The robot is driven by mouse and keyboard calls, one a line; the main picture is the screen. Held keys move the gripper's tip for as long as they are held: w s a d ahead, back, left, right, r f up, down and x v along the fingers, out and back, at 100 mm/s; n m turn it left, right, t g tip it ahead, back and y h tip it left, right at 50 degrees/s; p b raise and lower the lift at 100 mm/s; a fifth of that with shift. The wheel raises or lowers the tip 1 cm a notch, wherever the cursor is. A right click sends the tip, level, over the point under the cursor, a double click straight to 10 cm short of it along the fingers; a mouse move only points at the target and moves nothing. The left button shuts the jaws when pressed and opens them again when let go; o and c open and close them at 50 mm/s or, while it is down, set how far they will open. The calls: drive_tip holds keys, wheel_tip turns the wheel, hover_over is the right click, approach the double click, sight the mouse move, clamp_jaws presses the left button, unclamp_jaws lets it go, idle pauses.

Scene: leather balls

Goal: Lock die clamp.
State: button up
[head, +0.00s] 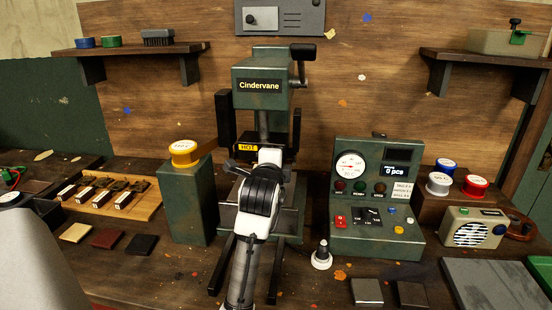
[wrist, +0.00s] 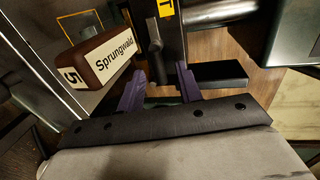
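The green Cindervane press (head: 262,80) stands in the middle of the bench in the head view, with a yellow HOT label under its head. My arm reaches up to the front of the press and hides its lower middle. In the wrist view my gripper (wrist: 160,92) has its two purple fingers apart. A dark rod (wrist: 157,62), perhaps the clamp lever, appears between and beyond the fingertips; I cannot tell whether they touch it. A brown die (wrist: 95,55) with a cream "Sprungwald" label is left of the fingers. Its seating and the clamp's state are unclear.
A green post with a yellow-topped tin (head: 184,152) stands left of the press. A gauge console (head: 375,205) stands right of it. A wooden tray (head: 140,208) of labelled dies, leather pieces and a small radio (head: 473,228) are on the bench. The press's pull handle (head: 302,54) is above right.

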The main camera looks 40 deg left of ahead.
drive_tip(key=shift+w+a, duration=0.1)
drive_tip(key=shift+w, duration=0.05)
drive_tip(key=shift+c, duration=0.2)
clamp_jaws()
drive_tip(key=a+n+t, duration=0.1)
drive_tip(key=n, duration=0.4)
drive_tip(key=s+r+n+t+h, duration=0.1)
drive_tip(key=n, duration=0.4)
drive_tip(key=a+r+n+t+h, duration=0.1)
drive_tip(key=n, duration=0.4)
drive_tip(key=shift+s+a+r+t+b, duration=0.1)
drive_tip(key=shift+s+a+t+b, duration=0.2)
drive_tip(key=shift+s+a+b, duration=0.05)
idle(0.3)
drive_tip(key=shift+n, duration=0.4)
